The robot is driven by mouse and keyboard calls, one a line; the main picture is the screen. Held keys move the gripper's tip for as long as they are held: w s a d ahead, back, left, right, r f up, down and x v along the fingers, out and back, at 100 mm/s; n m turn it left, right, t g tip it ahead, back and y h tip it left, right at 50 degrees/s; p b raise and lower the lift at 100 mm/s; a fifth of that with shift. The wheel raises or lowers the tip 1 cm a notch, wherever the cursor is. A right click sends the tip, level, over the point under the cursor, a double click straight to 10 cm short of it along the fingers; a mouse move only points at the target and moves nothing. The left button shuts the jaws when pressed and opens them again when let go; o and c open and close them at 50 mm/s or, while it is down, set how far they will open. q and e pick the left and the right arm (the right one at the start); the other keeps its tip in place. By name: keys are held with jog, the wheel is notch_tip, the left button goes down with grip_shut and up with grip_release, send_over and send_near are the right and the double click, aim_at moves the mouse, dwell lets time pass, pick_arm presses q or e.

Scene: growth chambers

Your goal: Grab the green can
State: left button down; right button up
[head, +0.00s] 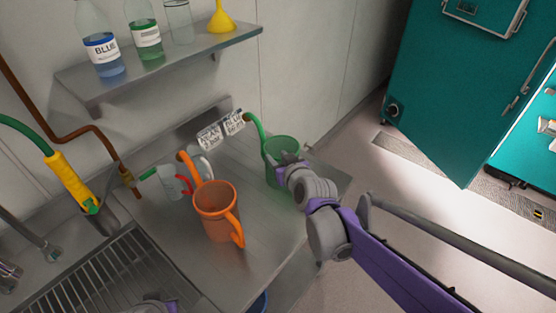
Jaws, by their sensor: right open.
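The green can (272,152) is a watering can with a long spout rising to the left. It stands near the right end of the metal counter. My right gripper (281,168) is open at the can's near right side, overlapping it in the picture. The wrist and fingers hide part of the can, and I cannot tell whether they touch it. A small grey and purple part of my left arm (155,306) shows at the bottom edge; its fingers cannot be made out.
An orange watering can (214,213) stands left of the green one, with a measuring jug (165,184) behind it. Label cards (221,130) stand at the back. A shelf (170,57) with bottles and a yellow funnel (221,20) hangs above. A sink grate (105,275) lies lower left.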

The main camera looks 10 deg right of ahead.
aim_at(265, 148)
jog(key=x, duration=0.7)
jog(key=shift+a, duration=0.4)
jog(key=shift+s, duration=0.1)
grip_shut()
dwell(1.0)
